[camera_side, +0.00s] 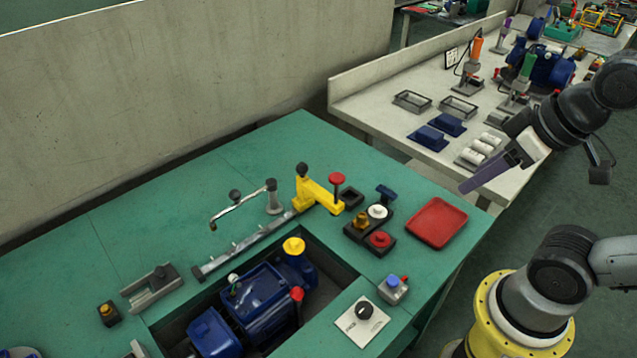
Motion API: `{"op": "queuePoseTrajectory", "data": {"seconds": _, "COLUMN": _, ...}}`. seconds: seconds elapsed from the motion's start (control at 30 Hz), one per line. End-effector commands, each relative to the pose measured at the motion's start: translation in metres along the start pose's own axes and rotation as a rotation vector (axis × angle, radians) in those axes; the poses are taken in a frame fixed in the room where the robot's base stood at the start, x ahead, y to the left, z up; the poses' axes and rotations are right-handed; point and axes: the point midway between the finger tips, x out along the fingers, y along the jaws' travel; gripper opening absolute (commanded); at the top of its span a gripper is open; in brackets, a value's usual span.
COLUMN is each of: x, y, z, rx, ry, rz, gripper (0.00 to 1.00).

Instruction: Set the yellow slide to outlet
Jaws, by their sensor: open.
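The yellow slide (322,196) sits at the far right end of a grey metal rail (240,248) on the green bench. It has a black knob (302,170) on its left and a red-topped post (337,181) near its right end. No mark that reads outlet can be made out. My gripper (468,187) is in the upper right, raised and well apart from the slide, with long purple fingers pointing down and left. It looks empty, and the fingers overlap in this view.
A blue pump (262,302) sits in a recess before the rail. A bent lever (236,206) stands behind the rail. A black block with knobs (353,237), a red tray (436,222) and a dial plate (359,326) lie to the right. The bench's back left is clear.

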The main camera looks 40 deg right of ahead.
Motion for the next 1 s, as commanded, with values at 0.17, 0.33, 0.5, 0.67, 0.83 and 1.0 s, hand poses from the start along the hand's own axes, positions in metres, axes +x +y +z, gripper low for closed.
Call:
{"op": "queuePoseTrajectory", "data": {"seconds": 0.17, "x": 0.000, "y": 0.000, "z": 0.004, "rx": -0.009, "ry": -0.016, "rz": 0.000, "gripper": 0.66}}
{"op": "queuePoseTrajectory", "data": {"seconds": 0.33, "x": -0.026, "y": 0.000, "z": -0.022, "rx": -0.035, "ry": -0.003, "rz": 0.000, "gripper": 0.66}}
{"op": "queuePoseTrajectory", "data": {"seconds": 0.5, "x": -0.049, "y": -0.003, "z": -0.081, "rx": -0.073, "ry": -0.038, "rz": -0.006, "gripper": 0.66}}
{"op": "queuePoseTrajectory", "data": {"seconds": 0.67, "x": -0.052, "y": -0.007, "z": -0.141, "rx": -0.110, "ry": -0.095, "rz": -0.016, "gripper": 0.66}}
{"op": "queuePoseTrajectory", "data": {"seconds": 0.83, "x": -0.035, "y": -0.015, "z": -0.202, "rx": -0.150, "ry": -0.164, "rz": -0.028, "gripper": 0.66}}
{"op": "queuePoseTrajectory", "data": {"seconds": 1.0, "x": 0.001, "y": -0.026, "z": -0.253, "rx": -0.183, "ry": -0.237, "rz": -0.039, "gripper": 0.66}}
